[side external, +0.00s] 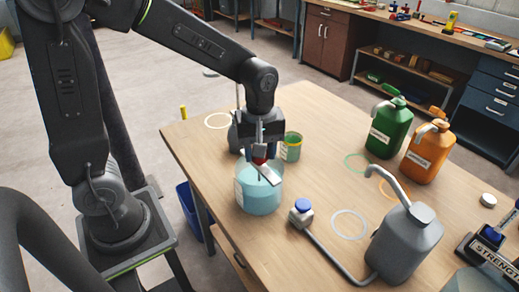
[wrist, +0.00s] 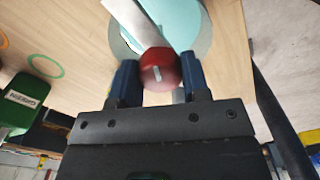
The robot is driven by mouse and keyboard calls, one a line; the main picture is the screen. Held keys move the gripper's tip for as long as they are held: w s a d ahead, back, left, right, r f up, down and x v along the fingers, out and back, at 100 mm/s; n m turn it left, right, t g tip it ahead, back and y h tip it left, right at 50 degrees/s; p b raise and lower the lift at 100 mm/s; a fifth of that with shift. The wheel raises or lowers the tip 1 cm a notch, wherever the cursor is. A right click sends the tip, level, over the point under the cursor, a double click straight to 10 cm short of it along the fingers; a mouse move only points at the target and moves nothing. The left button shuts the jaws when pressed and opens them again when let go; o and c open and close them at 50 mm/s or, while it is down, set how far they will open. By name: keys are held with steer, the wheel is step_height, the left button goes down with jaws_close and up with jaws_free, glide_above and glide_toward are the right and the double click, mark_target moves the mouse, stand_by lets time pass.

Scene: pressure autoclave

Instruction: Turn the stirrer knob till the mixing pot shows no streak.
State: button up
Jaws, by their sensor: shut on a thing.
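The mixing pot (side external: 258,198) is a clear vessel of pale blue liquid standing on the table. The red stirrer knob (side external: 259,159) is above it, partly hidden by my gripper (side external: 260,148) in the side view. In the wrist view, my gripper (wrist: 160,75) has its two blue fingers on either side of the knob (wrist: 160,72), shut on it. The knob has a pale mark on its face. A flat silver bar (wrist: 130,20) crosses the pot's mouth (wrist: 203,42). The visible liquid looks evenly pale blue; I make out no clear streak, but the bar and knob hide part of it.
A green-filled cup (side external: 291,148) stands close behind the pot. A small blue-topped grey piece (side external: 301,211) is to its right. Green (side external: 389,130), orange (side external: 427,153) and grey (side external: 402,245) jugs stand farther right. Pale rings mark the wooden table (side external: 325,120), with clear patches between.

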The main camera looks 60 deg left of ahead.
steer(key=m, duration=1.4)
steer(key=shift+m, duration=0.3)
steer(key=m, duration=0.3)
steer(key=shift+m, duration=0.3)
steer(key=m, duration=0.3)
steer(key=shift+m, duration=0.4)
steer(key=m, duration=0.6)
steer(key=shift+m, duration=0.3)
